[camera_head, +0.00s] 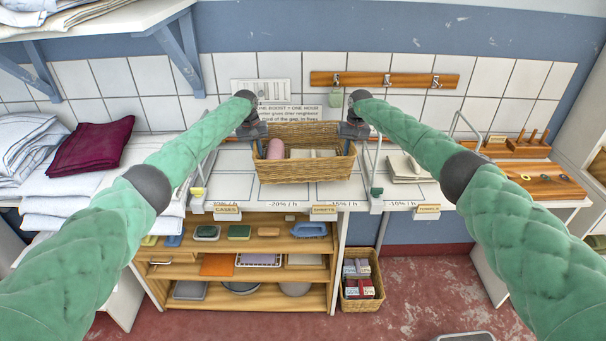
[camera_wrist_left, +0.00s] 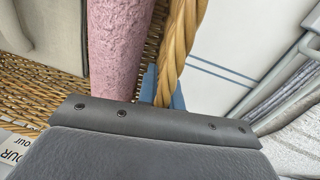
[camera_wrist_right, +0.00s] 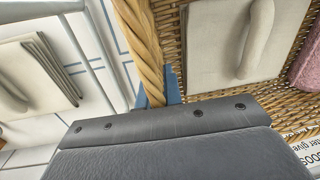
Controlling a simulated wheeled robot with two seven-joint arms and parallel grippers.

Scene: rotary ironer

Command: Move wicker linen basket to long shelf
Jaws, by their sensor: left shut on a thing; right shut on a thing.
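The wicker linen basket (camera_head: 305,172) is at the middle of the white tiled counter in the head view, upright. A pink roll (camera_head: 276,149) and folded pale cloth (camera_head: 312,153) lie inside it. My left gripper (camera_head: 256,137) is shut on the basket's left rim; its wrist view shows the braided rim (camera_wrist_left: 181,50) between the fingers. My right gripper (camera_head: 352,135) is shut on the right rim, and the braid (camera_wrist_right: 143,50) shows between its fingers too. I cannot tell whether the basket touches the counter. The long shelf may be the white one (camera_head: 105,22) at upper left.
Folded linens and a maroon cloth (camera_head: 92,146) are stacked at left. Wire dividers (camera_head: 376,170) stand on the counter. Folded cloth (camera_head: 405,168) lies right of the basket. A wooden cabinet (camera_head: 255,246) and a smaller basket (camera_head: 375,300) are below. A hook rail (camera_head: 385,80) is on the wall.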

